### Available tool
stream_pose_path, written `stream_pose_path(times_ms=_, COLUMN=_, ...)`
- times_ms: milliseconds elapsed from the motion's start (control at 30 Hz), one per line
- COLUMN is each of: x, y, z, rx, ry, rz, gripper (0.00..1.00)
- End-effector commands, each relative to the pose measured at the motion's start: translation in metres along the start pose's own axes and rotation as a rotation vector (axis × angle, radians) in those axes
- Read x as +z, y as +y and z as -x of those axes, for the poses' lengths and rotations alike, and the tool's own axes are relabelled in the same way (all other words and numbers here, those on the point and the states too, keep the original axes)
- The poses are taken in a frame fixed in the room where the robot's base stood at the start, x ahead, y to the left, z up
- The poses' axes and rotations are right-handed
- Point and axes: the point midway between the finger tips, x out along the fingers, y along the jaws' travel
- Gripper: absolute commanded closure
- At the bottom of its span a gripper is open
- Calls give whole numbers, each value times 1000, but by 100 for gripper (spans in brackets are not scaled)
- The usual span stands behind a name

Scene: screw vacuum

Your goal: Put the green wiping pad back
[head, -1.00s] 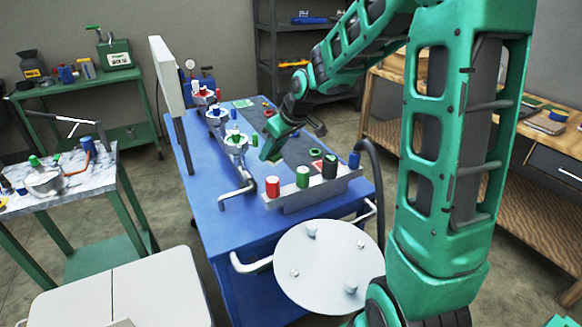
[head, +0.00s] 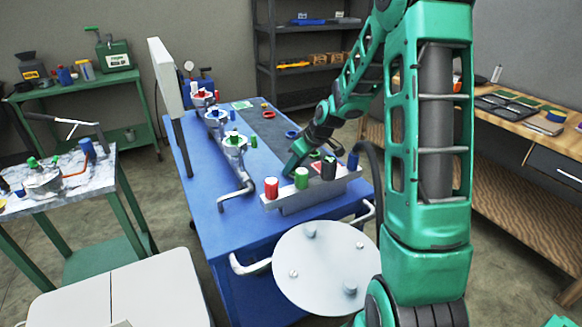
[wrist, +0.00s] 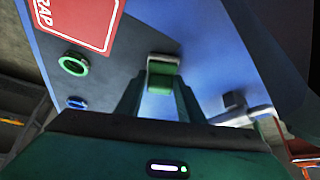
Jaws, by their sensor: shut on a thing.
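My gripper (head: 292,168) points down over the blue cart (head: 232,255), just behind the row of coloured cylinders. In the wrist view my gripper (wrist: 159,90) is shut on a small green block with a pale end, which I take to be the green wiping pad (wrist: 160,75). The pad sits between the fingertips. In the head view the pad is hard to tell from my green gripper. I cannot tell whether the pad touches the surface below.
A grey rack (head: 318,193) holds red (head: 271,188), green (head: 302,178), black (head: 328,168) and blue (head: 353,161) cylinders, close in front of my gripper. Metal valve fittings (head: 235,145) stand to the left. A red sign (wrist: 80,20) and green ring (wrist: 73,63) lie nearby.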

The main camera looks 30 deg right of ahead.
Motion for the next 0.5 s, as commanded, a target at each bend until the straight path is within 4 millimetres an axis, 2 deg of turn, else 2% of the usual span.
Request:
stream_pose_path(times_ms=267, x=0, y=0, z=-1, rx=0, ry=1, rz=1, gripper=87)
stream_pose_path(times_ms=300, x=0, y=0, z=-2, rx=0, ry=1, rz=1, gripper=63)
stream_pose_path(times_ms=367, x=0, y=0, z=-2, rx=0, ry=1, rz=1, gripper=49)
stream_pose_path(times_ms=500, x=0, y=0, z=-2, rx=0, ry=1, rz=1, gripper=47)
